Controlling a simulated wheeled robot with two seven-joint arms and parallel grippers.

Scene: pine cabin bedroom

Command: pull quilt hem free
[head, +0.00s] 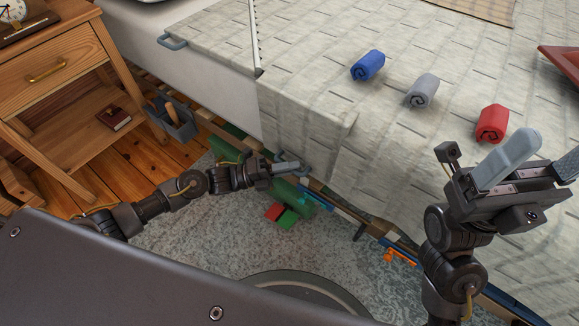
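The pale patterned quilt (330,108) covers the bed and hangs over its near side, with a folded hem around the corner. A blue-grey loop (305,170) shows at the low hem, and another loop (172,42) sits on the quilt's edge at the upper left. My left gripper (288,167) reaches in from the left at the low hem loop; its fingertips overlap the loop, and I cannot tell whether they are closed on it. My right gripper (535,160) is above the quilt at the right, with its fingers apart and nothing between them.
Blue (368,65), grey (423,91) and red (491,124) rolls lie on the quilt. A red tray (562,60) is at the right edge. A wooden nightstand (60,75) and a grey caddy (172,120) stand left. Coloured blocks (288,217) lie on the rug below the hem.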

